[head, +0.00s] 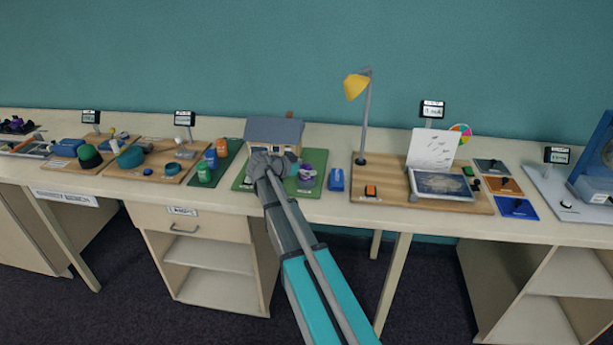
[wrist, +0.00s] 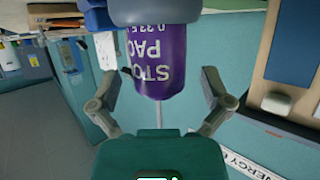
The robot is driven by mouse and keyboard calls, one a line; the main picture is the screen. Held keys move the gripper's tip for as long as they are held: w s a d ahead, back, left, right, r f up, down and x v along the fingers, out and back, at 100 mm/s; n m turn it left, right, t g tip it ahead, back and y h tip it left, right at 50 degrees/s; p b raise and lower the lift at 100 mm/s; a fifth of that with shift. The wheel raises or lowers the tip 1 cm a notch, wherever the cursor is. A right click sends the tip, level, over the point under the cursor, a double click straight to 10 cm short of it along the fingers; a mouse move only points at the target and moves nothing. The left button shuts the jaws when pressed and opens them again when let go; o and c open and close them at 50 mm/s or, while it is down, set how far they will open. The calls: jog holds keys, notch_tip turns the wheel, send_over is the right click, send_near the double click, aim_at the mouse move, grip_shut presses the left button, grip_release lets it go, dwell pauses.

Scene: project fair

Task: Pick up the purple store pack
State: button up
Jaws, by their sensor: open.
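The purple store pack (wrist: 160,62) is a rounded purple body with upside-down white lettering in the wrist view, with a grey-blue rounded part across its top. It lies between the two fingers of my gripper (wrist: 158,88), which are spread wide. A gap shows on either side, clearer at the lower part, and I see no grip on it. In the head view a purple object (head: 306,170), which looks like the pack, stands on a green mat (head: 307,190), just right of my gripper (head: 268,165). My gripper hides part of the mat and the small house model.
The small grey-roofed house (head: 273,130) stands close behind my gripper. A blue object (head: 336,180) is right of the mat. Green, blue and orange containers (head: 211,158) stand to the left. A yellow lamp (head: 356,86) on a wooden board rises to the right.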

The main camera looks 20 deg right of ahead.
dwell(0.5)
jog(key=c, duration=1.3)
